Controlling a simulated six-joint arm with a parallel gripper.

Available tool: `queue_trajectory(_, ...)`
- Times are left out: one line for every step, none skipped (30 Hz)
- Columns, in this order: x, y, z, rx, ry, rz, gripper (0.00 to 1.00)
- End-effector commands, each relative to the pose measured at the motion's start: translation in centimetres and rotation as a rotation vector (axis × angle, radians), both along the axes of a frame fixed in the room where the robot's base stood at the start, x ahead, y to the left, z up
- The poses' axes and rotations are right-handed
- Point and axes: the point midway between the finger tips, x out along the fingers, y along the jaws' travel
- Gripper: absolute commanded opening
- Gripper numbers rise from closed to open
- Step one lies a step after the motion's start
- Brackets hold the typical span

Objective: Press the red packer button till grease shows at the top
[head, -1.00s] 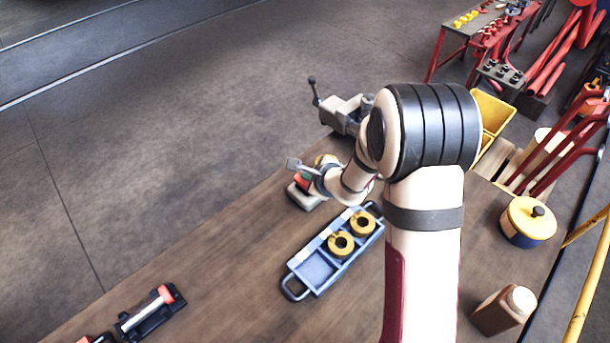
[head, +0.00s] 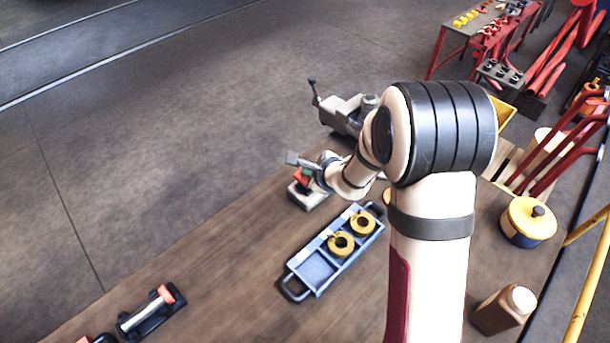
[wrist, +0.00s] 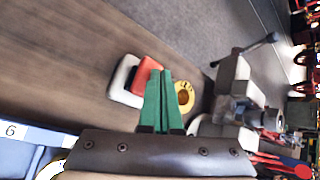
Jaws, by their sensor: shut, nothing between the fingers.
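The red button (head: 302,178) sits on a pale grey base (head: 312,202) near the far edge of the wooden bench. In the wrist view the red button (wrist: 146,76) shows just left of my gripper (wrist: 164,72), whose green fingers are shut and empty. My gripper (head: 301,164) is over or beside the button; I cannot tell if it touches. I see no grease at the parts in view.
A blue tray (head: 290,285) with two yellow rings (head: 341,244) lies in front of the button. A grey vise (head: 345,113) stands behind it. A yellow-lidded pot (head: 528,220) and a brown bottle (head: 503,310) stand at right. The bench's left middle is clear.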

Motion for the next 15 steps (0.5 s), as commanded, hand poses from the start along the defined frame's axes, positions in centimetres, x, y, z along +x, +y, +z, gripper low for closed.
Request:
queue_trajectory(0.02, -0.01, 0.3, 0.0, -0.002, -0.001, 0.0)
queue_trajectory(0.01, -0.02, 0.41, 0.0, -0.001, -0.001, 0.0)
queue_trajectory(0.01, -0.03, 0.52, -0.001, -0.001, 0.0, 0.0)
queue_trajectory(0.0, -0.02, 0.59, -0.001, -0.001, 0.0, 0.0)
queue_trajectory(0.0, -0.02, 0.63, -0.001, -0.001, 0.0, 0.0)
queue_trajectory(0.0, -0.03, 0.66, -0.001, -0.001, 0.0, 0.0)
queue_trajectory(0.0, -0.03, 0.66, 0.0, -0.001, -0.001, 0.0)
queue_trajectory(0.0, -0.03, 0.66, 0.0, -0.001, -0.001, 0.0)
queue_trajectory(0.0, -0.02, 0.67, 0.0, -0.001, -0.001, 0.0)
queue_trajectory(0.0, -0.02, 0.67, 0.0, -0.002, -0.001, 0.0)
queue_trajectory(0.01, -0.02, 0.66, 0.0, -0.002, -0.001, 0.0)
queue_trajectory(0.01, -0.03, 0.67, 0.0, -0.002, -0.001, 0.0)
queue_trajectory(0.02, -0.02, 0.71, 0.0, -0.002, -0.001, 0.0)
queue_trajectory(0.03, -0.01, 0.84, 0.001, -0.002, -0.001, 0.0)
queue_trajectory(0.06, 0.01, 1.14, 0.002, -0.003, -0.001, 0.0)
